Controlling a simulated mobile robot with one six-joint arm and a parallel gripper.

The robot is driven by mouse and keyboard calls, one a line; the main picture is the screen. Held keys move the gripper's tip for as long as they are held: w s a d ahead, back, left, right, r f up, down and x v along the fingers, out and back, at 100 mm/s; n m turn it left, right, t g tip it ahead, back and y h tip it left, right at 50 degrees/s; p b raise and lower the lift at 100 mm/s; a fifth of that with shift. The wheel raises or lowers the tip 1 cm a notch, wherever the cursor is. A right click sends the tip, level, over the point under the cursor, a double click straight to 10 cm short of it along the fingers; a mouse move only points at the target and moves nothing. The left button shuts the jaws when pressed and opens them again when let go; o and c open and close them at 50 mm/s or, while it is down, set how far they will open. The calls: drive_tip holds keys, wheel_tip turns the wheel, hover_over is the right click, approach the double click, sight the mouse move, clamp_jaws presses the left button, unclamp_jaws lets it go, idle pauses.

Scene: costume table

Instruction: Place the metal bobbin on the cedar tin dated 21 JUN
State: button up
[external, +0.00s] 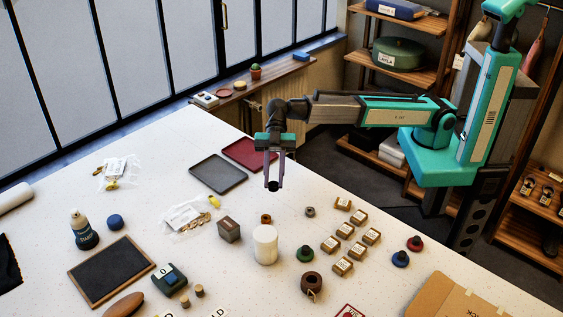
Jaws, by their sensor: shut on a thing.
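My gripper (273,183) points down above the white table, left of the middle. It is shut on a small dark round thing (273,187) at its fingertips and holds it clear of the table. I cannot tell whether this is the metal bobbin. A small grey, metal-looking spool (310,212) stands on the table to the lower right of my gripper. Several small tan tins with white labels stand in a cluster right of it, among them a far one (343,203) and a near one (343,267). Their dates are too small to read.
A white cylinder (265,245), a brown box (229,230) and an orange-brown spool (266,219) stand below my gripper. Green (305,254) and brown (312,283) spools are left of the tins; blue (401,259) and red (415,243) ones are right. Grey (219,180) and red (236,150) trays lie behind.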

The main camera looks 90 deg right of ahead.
drive_tip(key=shift+f, duration=0.7)
drive_tip(key=shift+w, duration=0.1)
drive_tip(key=p, duration=0.4)
hover_over(229, 219)
drive_tip(key=shift+f, duration=0.7)
drive_tip(key=shift+w, duration=0.1)
drive_tip(key=shift+f, duration=0.15)
drive_tip(key=shift+f+p, duration=1)
drive_tip(key=shift+f, duration=0.65)
drive_tip(key=shift+f, duration=0.1)
